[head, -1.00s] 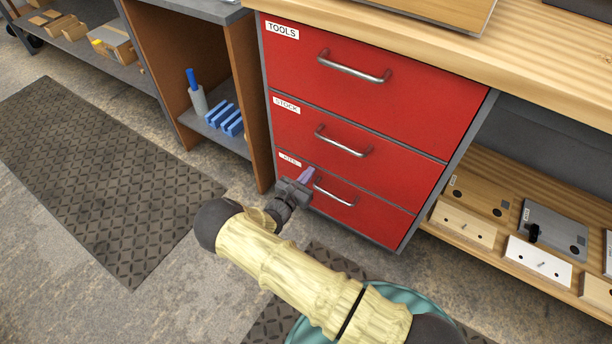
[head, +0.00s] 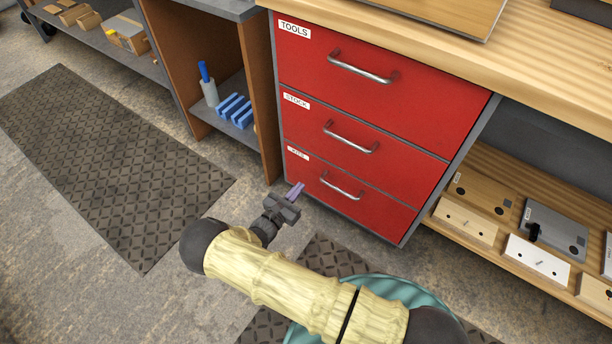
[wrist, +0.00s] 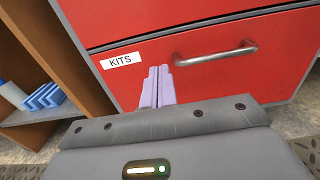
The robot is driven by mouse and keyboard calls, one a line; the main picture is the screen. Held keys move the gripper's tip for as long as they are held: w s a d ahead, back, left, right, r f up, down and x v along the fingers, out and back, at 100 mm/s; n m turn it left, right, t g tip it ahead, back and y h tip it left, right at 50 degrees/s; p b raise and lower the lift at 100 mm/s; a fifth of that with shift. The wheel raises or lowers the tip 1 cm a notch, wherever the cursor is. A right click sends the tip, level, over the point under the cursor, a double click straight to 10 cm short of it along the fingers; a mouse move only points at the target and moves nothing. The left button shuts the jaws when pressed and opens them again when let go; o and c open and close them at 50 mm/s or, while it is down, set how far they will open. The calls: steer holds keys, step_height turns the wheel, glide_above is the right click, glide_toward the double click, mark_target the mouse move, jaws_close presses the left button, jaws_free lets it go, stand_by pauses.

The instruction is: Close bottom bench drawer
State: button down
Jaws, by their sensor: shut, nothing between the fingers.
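The bottom bench drawer (head: 318,194) is red with a "KITS" label and a metal bar handle (head: 342,187). Its front looks flush with the "TOOLS" drawer (head: 425,97) and "STOCK" drawer (head: 400,160) above it. My gripper (head: 298,189) is shut and empty, low in front of the drawer's left part. In the wrist view the lilac fingers (wrist: 158,86) lie together, left of the handle (wrist: 215,52) and below the KITS label (wrist: 121,60). I cannot tell whether the fingertips touch the drawer front.
A wooden cubby (head: 264,115) with blue blocks (head: 235,108) and a bottle stands left of the drawers. A wooden shelf (head: 485,245) with several plates is at the right. Dark mats (head: 110,165) lie on the floor, with open floor between.

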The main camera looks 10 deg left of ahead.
steer(key=v, duration=0.3)
steer(key=shift+s+a+p, duration=0.25)
steer(key=shift+p, duration=0.05)
steer(key=shift+w, duration=0.15)
